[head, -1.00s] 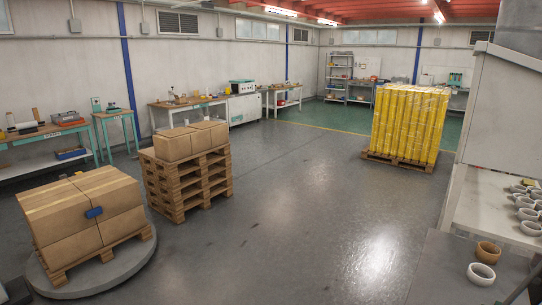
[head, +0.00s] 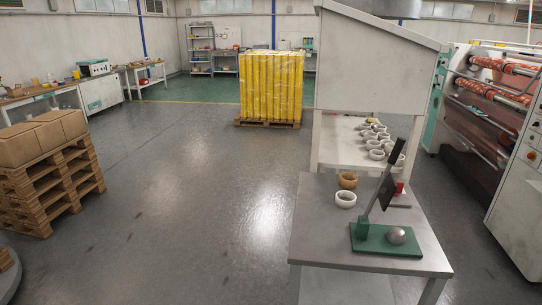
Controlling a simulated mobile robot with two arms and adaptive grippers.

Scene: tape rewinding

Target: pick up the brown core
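The brown core (head: 348,181) is a short tan ring on the back left part of a grey table (head: 315,237). A white ring-shaped core (head: 345,200) sits just in front of it, close by. Neither of my grippers shows in the head view, so their state is hidden.
A green-based lever device (head: 388,238) with a steel ball stands on the table's front right, beside a small red item (head: 400,188). Behind is a shelf with several white rings (head: 376,154) under a grey hood (head: 370,65). A slitting machine (head: 500,110) stands right. Open floor (head: 190,190) lies left.

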